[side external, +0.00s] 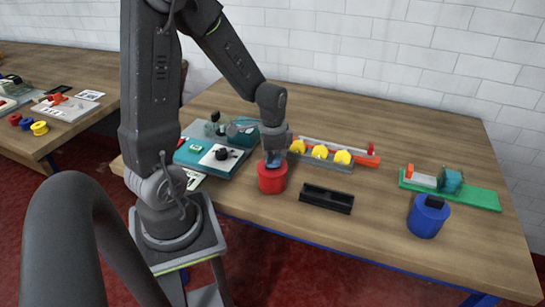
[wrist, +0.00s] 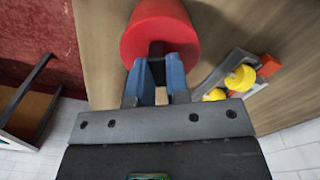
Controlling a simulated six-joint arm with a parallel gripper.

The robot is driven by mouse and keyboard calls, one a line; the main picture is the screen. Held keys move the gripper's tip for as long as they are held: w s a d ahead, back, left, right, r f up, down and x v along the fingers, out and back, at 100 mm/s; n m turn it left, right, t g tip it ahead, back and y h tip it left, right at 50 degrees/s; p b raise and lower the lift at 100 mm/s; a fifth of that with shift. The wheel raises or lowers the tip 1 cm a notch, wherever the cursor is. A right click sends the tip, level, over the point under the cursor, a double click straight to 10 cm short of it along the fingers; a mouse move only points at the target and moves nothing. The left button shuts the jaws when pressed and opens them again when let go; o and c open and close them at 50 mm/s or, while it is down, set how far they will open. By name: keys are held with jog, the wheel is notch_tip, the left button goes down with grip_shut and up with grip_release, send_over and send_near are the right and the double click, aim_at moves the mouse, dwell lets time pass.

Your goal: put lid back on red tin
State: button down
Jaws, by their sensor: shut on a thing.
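The red tin (side external: 272,179) stands upright near the front edge of the wooden table, left of the black tray. My gripper (side external: 272,160) is directly above it, pointing down, with its blue fingers at the top of the tin. In the wrist view, the fingers of my gripper (wrist: 158,72) are shut on the small dark knob of the red lid (wrist: 133,42). The lid lies against the red tin (wrist: 160,9), and no gap shows between them. Whether the lid is fully seated cannot be told. The fingers hide part of the lid.
A black open tray (side external: 326,198) lies just right of the tin. Behind is a grey rack with several yellow pieces (side external: 320,152). A teal machine (side external: 205,152) stands left. A blue tin with a black handle (side external: 428,217) and a green board (side external: 478,196) are at the right.

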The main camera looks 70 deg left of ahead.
jog(key=c, duration=0.5)
grip_release()
jog(key=shift+c, duration=0.2)
jog(key=shift+r, duration=0.1)
jog(key=shift+r, duration=3.45)
grip_shut()
